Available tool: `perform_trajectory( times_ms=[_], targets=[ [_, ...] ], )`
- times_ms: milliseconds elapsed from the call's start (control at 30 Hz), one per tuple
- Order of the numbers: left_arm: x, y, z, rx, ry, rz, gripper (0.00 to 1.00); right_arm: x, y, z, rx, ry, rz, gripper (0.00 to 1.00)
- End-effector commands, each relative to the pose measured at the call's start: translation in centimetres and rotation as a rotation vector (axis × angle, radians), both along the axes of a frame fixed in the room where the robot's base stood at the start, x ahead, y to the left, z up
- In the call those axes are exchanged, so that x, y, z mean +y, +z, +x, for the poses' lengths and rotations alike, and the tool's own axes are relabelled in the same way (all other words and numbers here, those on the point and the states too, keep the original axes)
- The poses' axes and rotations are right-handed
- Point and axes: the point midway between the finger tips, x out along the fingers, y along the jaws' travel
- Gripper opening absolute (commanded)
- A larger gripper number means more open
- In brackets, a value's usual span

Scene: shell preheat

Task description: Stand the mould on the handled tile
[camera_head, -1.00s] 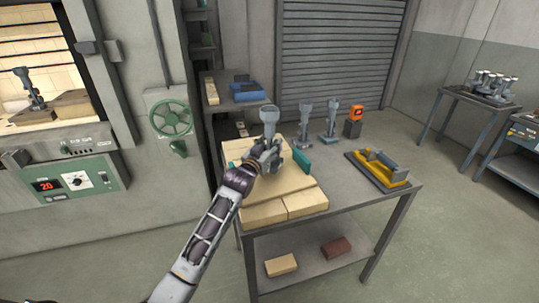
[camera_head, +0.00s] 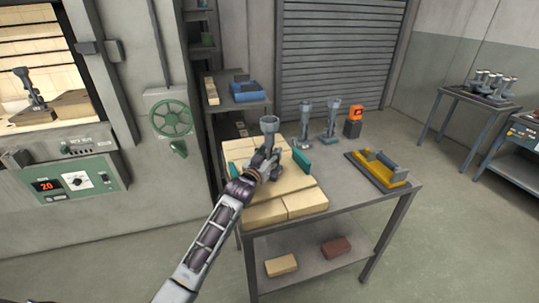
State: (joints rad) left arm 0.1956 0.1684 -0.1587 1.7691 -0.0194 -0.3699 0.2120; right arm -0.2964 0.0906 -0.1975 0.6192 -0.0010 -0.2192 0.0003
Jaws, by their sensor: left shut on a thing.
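A grey mould (camera_head: 269,125) with a funnel-shaped cup on top is upright over the pale tiles at the left of the table. My left gripper (camera_head: 268,165) is shut on its lower part, and its fingers hide some of the mould. A teal block (camera_head: 302,161) stands at the right edge of the pale tile (camera_head: 287,183) under the mould; it looks like a handle of that tile. I cannot tell whether the mould's base touches the tile. My right gripper is not in view.
Two similar grey moulds (camera_head: 305,127) (camera_head: 331,122) and an orange device (camera_head: 353,122) stand behind, to the right. A yellow and grey tool (camera_head: 379,169) lies on the table's right side. The table middle (camera_head: 335,165) is clear. A lit furnace (camera_head: 45,60) is at left.

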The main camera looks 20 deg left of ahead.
Motion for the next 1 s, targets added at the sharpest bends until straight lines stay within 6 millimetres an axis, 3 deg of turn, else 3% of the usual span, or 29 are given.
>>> perform_trajectory(
  times_ms=[167,200,367,1000],
  targets=[
    [-0.01,-0.01,0.01,-0.003,0.0,0.0,0.12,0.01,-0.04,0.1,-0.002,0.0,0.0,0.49],
    [-0.01,-0.19,0.0,0.0,0.0,0.0,0.53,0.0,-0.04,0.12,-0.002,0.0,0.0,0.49],
    [-0.01,-0.18,0.0,0.0,0.0,0.0,0.72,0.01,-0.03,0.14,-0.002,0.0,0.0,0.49],
    [0.1,-0.09,-0.91,0.001,0.0,0.0,0.72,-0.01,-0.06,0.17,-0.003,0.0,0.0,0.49]
  ],
)
